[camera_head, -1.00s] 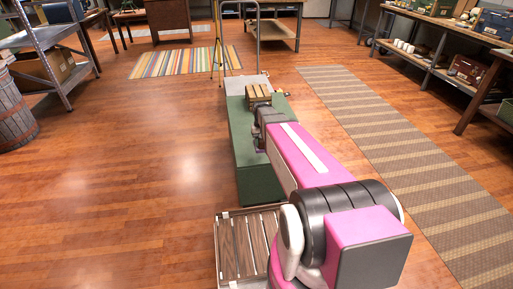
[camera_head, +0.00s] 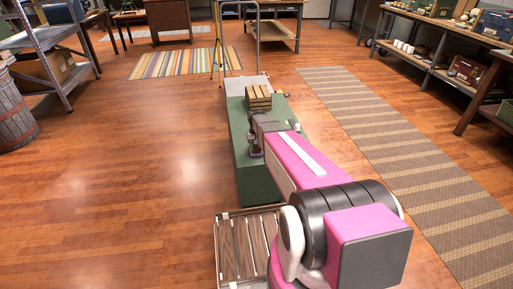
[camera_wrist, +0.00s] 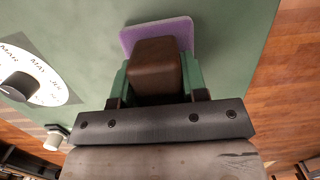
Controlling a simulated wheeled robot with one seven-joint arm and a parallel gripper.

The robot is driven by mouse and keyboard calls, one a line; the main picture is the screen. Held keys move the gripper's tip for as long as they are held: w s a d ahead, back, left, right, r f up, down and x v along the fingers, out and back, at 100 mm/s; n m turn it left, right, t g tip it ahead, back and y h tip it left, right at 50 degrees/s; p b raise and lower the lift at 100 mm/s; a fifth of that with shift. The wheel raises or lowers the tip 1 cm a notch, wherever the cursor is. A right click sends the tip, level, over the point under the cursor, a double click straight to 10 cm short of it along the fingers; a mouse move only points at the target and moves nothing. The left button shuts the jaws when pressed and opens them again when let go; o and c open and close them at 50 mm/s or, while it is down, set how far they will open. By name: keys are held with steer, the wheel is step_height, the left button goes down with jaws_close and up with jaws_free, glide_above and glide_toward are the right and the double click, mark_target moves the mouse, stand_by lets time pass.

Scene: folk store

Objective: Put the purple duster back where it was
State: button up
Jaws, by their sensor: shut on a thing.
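The purple duster has a brown handle block (camera_wrist: 155,62) and a flat purple pad (camera_wrist: 160,30) in the wrist view. My gripper (camera_wrist: 157,80), with green fingers, is shut around the brown block, one finger on each side. The pad is beyond the fingers, over the green top (camera_wrist: 215,20); I cannot tell if it touches. In the head view my gripper (camera_head: 256,151) is low over the long green bench (camera_head: 242,130), and the duster is hidden or too small to make out.
A wooden slatted crate (camera_head: 258,97) stands farther along the bench. A white month dial (camera_wrist: 38,75) lies left of the duster in the wrist view. A slatted pallet (camera_head: 245,240) is nearer. Shelves (camera_head: 45,70) stand left; the floor to the left is clear.

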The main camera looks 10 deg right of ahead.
steer(key=shift+f, duration=0.15)
steer(key=o, duration=0.9)
steer(key=r, duration=0.4)
steer(key=w+r, duration=0.1)
steer(key=r, duration=0.6)
steer(key=shift+w+r, duration=0.4)
steer(key=shift+s+r, duration=0.15)
steer(key=shift+s, duration=0.05)
steer(key=s+t, duration=0.1)
steer(key=s, duration=2.4)
steer(key=shift+r+t, duration=0.3)
steer(key=shift+t, duration=0.1)
